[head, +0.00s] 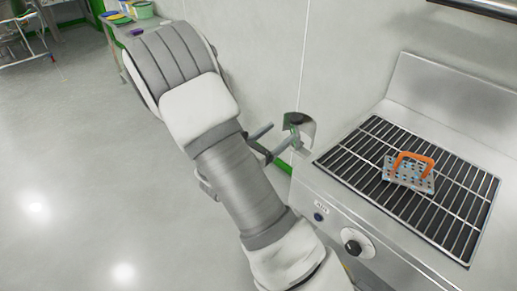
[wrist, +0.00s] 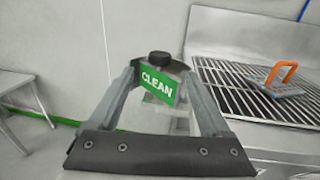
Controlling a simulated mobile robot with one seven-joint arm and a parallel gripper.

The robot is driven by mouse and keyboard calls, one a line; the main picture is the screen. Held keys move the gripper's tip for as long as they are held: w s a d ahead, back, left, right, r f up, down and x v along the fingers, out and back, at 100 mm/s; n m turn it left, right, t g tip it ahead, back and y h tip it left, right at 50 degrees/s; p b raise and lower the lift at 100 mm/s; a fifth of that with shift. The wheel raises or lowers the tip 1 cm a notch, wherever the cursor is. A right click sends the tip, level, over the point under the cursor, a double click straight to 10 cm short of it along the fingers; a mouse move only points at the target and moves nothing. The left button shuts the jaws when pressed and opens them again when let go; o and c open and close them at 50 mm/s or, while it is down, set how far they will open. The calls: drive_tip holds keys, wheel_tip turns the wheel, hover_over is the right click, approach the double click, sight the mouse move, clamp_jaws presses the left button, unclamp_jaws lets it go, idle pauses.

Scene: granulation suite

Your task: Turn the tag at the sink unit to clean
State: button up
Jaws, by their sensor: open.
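The tag (wrist: 160,84) shows a green face reading CLEAN in the wrist view, slightly tilted. A black knob (wrist: 158,57) sits at its top, with a curved grey plate behind. In the head view the tag's holder (head: 306,127) stands at the left end of the steel sink unit (head: 325,190), with a little green showing. My gripper (wrist: 157,82) is open, its two fingers on either side of the tag in the picture. I cannot tell whether they touch it. In the head view my gripper (head: 268,143) is just left of the holder, partly hidden by my arm.
A dark grate (head: 450,205) covers the unit's top, and a perforated block with an orange handle (head: 411,172) lies on it. A black knob (head: 353,247) is on the unit's front. A bench with containers (head: 138,9) stands far back left.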

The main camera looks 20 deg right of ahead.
drive_tip(key=v, duration=0.8)
drive_tip(key=shift+w, duration=0.1)
